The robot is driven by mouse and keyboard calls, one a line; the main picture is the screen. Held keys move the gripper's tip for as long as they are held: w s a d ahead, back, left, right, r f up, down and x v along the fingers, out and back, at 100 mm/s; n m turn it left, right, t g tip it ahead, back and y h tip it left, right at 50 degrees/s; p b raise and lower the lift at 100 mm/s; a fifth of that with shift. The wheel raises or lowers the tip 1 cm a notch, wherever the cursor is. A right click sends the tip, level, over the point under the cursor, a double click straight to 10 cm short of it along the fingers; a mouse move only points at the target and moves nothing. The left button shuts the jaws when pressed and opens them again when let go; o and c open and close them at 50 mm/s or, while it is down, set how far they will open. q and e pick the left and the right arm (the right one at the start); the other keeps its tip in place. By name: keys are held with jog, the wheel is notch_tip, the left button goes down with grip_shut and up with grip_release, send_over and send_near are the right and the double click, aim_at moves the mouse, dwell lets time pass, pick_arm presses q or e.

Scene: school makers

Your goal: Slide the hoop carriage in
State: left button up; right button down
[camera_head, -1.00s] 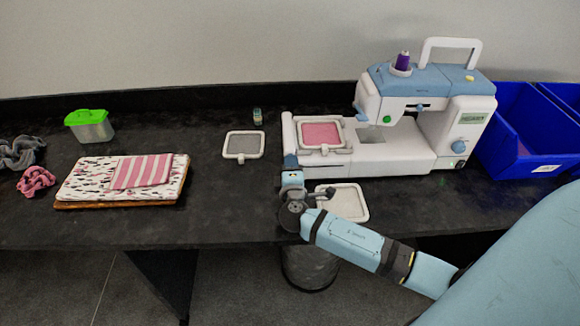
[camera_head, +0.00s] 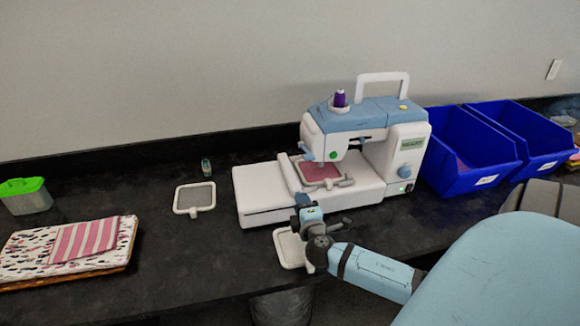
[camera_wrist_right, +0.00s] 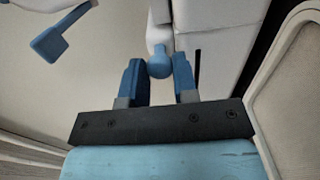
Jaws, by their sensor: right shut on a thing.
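The hoop carriage (camera_head: 289,176) is a white bar across the bed of the white and blue sewing machine (camera_head: 378,112). A hoop with pink fabric (camera_head: 321,172) is joined to it and lies under the machine's head, its far edge partly hidden. My right gripper (camera_head: 303,201) is at the front end of the carriage. In the right wrist view its fingers (camera_wrist_right: 158,68) are shut around a round blue knob (camera_wrist_right: 159,62) on a white part of the carriage. My left gripper is not in view.
A hoop with pale fabric (camera_head: 291,248) lies on the black table before the machine, partly behind my right arm. A hoop with grey fabric (camera_head: 194,197) lies to the left. Blue bins (camera_head: 470,150) stand right of the machine. Folded fabric (camera_head: 60,245) lies far left.

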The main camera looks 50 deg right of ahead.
jog(key=shift+s+d, duration=0.15)
jog(key=c, duration=0.9)
grip_release()
jog(key=b+v, duration=0.1)
jog(key=v, duration=1.2)
jog(key=shift+s, duration=0.35)
